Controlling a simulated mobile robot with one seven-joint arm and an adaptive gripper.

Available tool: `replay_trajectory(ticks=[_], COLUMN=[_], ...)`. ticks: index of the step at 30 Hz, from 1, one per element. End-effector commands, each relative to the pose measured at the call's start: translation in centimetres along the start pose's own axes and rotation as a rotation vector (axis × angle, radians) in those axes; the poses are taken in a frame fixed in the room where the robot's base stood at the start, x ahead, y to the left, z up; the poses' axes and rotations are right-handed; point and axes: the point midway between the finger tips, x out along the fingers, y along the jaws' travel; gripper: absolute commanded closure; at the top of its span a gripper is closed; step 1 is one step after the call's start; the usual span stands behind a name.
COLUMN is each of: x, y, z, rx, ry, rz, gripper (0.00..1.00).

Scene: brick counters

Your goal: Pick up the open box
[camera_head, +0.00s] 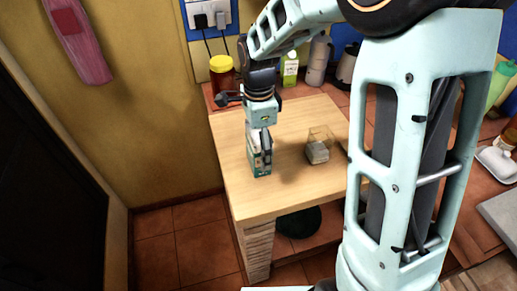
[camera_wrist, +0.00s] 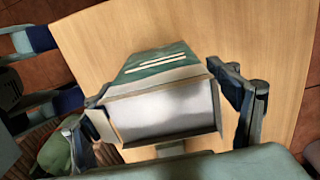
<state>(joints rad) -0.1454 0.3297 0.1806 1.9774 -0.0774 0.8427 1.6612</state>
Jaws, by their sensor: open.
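The open box (camera_head: 259,163) is a small green and white carton standing on the wooden counter top. My gripper (camera_head: 260,138) is right above and around its upper part, pointing down. In the wrist view the box (camera_wrist: 160,66) shows its green side with white stripes, raised flaps and a pale grey inside. My gripper's fingers (camera_wrist: 165,120) are apart, one on each side of the box. I cannot tell whether either finger touches it. The box's lower part is hidden in the wrist view.
A clear glass container (camera_head: 318,149) with pale contents stands to the right of the box. The wooden counter (camera_head: 290,190) is clear in front.

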Motion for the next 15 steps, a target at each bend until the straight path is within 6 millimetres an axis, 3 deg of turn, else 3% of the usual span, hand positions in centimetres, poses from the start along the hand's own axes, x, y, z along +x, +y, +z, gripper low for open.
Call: replay_trajectory(ticks=[4, 12, 15], x=[1.7, 2.0, 2.0], y=[0.0, -0.1, -0.1], z=[0.0, 0.0, 0.0], rx=[0.0, 0.0, 0.0], ry=[0.001, 0.001, 0.001], rz=[0.001, -0.002, -0.002], gripper=[0.18, 0.18, 0.28])
